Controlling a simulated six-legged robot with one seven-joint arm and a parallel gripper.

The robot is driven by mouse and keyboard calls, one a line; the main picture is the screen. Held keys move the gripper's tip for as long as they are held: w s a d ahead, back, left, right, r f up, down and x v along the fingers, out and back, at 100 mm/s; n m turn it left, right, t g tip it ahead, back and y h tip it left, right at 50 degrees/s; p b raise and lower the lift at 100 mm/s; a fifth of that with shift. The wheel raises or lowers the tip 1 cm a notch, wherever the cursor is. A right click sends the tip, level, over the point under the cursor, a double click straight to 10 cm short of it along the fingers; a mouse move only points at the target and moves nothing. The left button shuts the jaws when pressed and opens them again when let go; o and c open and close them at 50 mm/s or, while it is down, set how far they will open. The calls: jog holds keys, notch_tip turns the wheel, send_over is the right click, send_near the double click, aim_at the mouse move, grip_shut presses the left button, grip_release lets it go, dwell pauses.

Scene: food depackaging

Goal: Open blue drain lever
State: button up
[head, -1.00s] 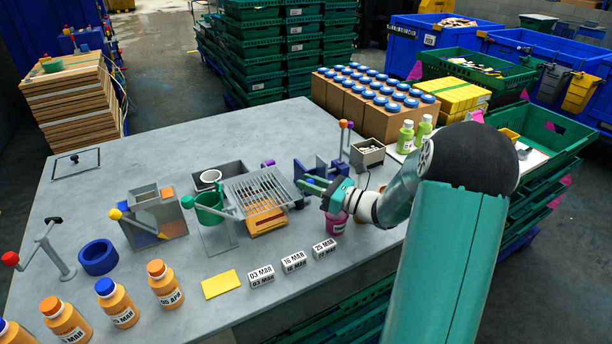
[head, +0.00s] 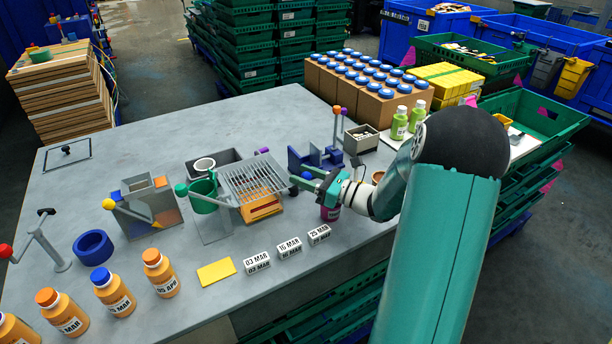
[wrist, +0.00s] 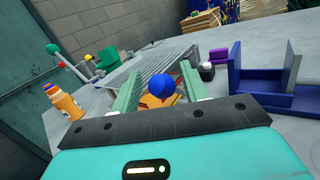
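A round blue knob (wrist: 161,87), which looks like the end of the blue drain lever, shows in the wrist view between my two green fingers. A gap shows on each side of it, and its stem is hidden. My gripper (wrist: 160,80) is open around or just behind the knob; I cannot tell the exact depth. In the head view my gripper (head: 308,180) is at the right side of the slatted metal grate (head: 250,176). An orange part (head: 262,208) lies under the grate. The knob is hard to make out in the head view.
A green cup (head: 203,194) with a lever is left of the grate. Date blocks (head: 289,247) and orange bottles (head: 160,272) line the front.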

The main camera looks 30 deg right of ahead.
jog(key=shift+s+d, duration=0.4)
jog(key=v, duration=1.2)
jog(key=shift+s+d, duration=0.15)
jog(key=shift+s, duration=0.2)
